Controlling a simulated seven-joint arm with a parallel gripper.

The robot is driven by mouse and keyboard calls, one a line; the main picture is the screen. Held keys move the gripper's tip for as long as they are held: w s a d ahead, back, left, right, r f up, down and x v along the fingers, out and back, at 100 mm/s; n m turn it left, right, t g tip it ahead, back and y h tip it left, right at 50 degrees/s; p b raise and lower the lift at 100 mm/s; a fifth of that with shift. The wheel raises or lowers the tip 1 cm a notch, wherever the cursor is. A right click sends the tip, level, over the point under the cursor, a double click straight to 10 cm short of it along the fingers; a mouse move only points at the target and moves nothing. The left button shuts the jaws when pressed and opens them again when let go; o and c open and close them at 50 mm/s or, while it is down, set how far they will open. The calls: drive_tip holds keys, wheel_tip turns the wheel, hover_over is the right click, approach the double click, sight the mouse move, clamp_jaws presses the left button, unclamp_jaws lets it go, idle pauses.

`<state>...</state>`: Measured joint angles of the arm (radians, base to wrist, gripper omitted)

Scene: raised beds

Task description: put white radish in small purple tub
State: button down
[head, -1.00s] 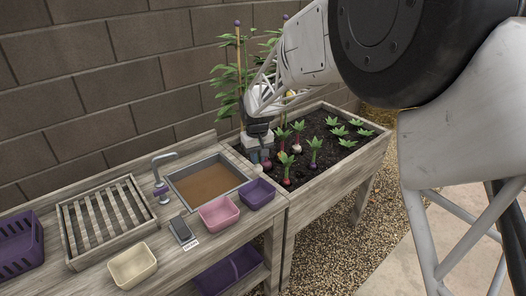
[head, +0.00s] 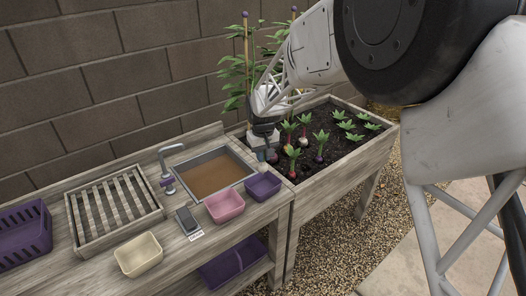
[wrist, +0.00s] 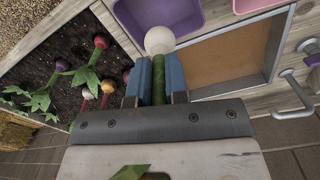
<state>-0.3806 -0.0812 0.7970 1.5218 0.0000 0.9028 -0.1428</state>
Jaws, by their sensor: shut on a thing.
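My gripper (head: 268,154) is over the near left end of the planted bed, beside the sink. In the wrist view its two blue fingers (wrist: 158,72) are shut on the green stem of the white radish (wrist: 160,40). The round white root sticks out past the fingertips. In the head view the radish is too small to make out clearly. The small purple tub (head: 263,186) stands on the bench at the sink's front right corner. In the wrist view the tub (wrist: 170,14) lies just beyond the radish root, apparently empty.
A pink tub (head: 224,205) stands left of the purple one, and a cream tub (head: 138,254) farther left. The sink (head: 209,172) has a tap (head: 167,170). Other radishes (head: 294,152) grow in the bed (head: 340,168). A slatted tray (head: 115,208) lies on the bench.

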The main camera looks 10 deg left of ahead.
sight(263, 165)
drive_tip(key=shift+f, duration=2.45)
drive_tip(key=c, duration=1.1)
unclamp_jaws()
drive_tip(key=shift+o, duration=0.2)
drive_tip(key=shift+r, duration=0.2)
drive_tip(key=shift+r, duration=4.6)
